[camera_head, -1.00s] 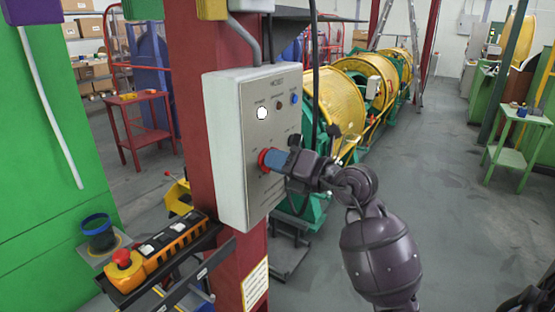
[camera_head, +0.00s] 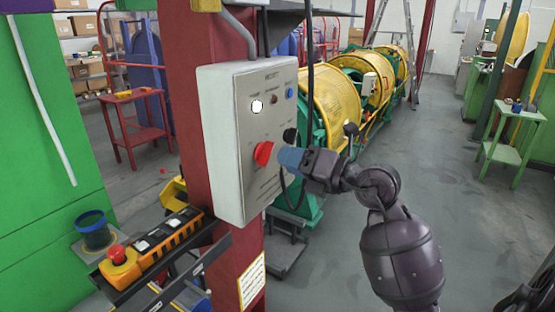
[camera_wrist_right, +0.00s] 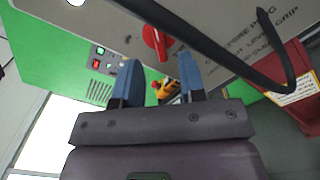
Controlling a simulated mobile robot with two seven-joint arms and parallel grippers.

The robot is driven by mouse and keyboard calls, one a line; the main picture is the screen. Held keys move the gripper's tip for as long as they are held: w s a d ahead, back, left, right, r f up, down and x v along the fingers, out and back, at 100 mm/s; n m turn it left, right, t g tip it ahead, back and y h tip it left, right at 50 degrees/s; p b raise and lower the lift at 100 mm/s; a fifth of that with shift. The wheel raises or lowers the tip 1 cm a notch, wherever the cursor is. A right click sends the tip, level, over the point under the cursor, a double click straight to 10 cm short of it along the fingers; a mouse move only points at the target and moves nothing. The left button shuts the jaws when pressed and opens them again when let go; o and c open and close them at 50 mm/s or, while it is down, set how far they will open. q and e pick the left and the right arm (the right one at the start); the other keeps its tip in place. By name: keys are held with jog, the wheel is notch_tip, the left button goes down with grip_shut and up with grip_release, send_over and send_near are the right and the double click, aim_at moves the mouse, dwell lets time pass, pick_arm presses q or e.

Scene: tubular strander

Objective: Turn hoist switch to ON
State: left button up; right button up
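The grey hoist control box (camera_head: 222,140) is mounted on a red column. On its front is a red rotary switch (camera_head: 263,153), with a black switch beside it and a lit white lamp (camera_head: 257,106) above. The red switch also shows in the right wrist view (camera_wrist_right: 157,42), its handle tilted a little from that picture's vertical. My right gripper (camera_head: 287,158) is just right of the red switch, apart from it. In the right wrist view its blue-tipped fingers (camera_wrist_right: 160,66) are spread with nothing between them. The switch's ON marking is not legible. My left gripper is not in view.
A black cable (camera_head: 311,90) hangs down close to the box and right gripper; it crosses the right wrist view. An orange pendant (camera_head: 160,243) with a red button lies on a shelf below left. Yellow strander drums (camera_head: 335,98) stand behind.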

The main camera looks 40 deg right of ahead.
jog(key=v, duration=0.6)
jog(key=shift+b, duration=0.45)
jog(key=shift+r, duration=0.1)
